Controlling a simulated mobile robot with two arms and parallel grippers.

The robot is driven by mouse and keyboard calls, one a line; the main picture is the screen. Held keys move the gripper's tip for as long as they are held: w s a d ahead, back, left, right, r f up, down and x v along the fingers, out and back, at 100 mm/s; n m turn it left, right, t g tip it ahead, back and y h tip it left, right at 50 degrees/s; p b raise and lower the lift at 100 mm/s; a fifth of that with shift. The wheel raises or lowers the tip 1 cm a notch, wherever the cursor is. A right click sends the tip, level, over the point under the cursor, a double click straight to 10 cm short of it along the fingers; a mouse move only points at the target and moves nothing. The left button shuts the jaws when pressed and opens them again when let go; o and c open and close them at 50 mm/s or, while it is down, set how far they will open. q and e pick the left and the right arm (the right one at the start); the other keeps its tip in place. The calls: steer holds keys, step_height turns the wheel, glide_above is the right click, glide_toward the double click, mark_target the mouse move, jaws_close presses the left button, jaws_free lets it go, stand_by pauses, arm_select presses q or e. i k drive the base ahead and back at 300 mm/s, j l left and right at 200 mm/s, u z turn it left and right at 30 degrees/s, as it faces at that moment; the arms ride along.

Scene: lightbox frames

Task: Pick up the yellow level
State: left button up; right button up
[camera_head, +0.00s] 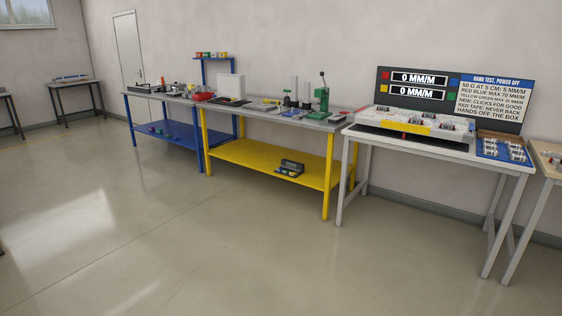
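I cannot clearly make out a yellow level. A white-and-grey test box (370,118) stands on a white-topped bench at right, with a yellow strip (405,127) along its front edge; I cannot tell if this strip is a label or a separate piece. Several small devices sit on top of the box, too small to tell apart. A blue tray (482,153) with several pale small parts lies right of the box. Neither of my grippers is in view.
A dark sign panel (455,92) stands behind the box. A yellow-framed bench (262,160) with a green press (322,97) and a blue-framed bench (165,128) stand to the left. Another table (550,155) is cut off at right. The floor in front is clear.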

mark_target(276, 103)
steer(key=i+z, duration=0.25)
steer(key=i, duration=2.35)
steer(key=i+u, duration=0.1)
steer(key=i, duration=0.6)
steer(key=i+l, duration=0.1)
steer(key=i, duration=0.55)
steer(key=i+l+u, duration=0.15)
steer(key=i, duration=0.55)
steer(key=i+l+u, duration=0.1)
steer(key=i, duration=0.55)
steer(key=i+z, duration=0.35)
steer(key=j+z, duration=1)
steer(key=j, duration=0.1)
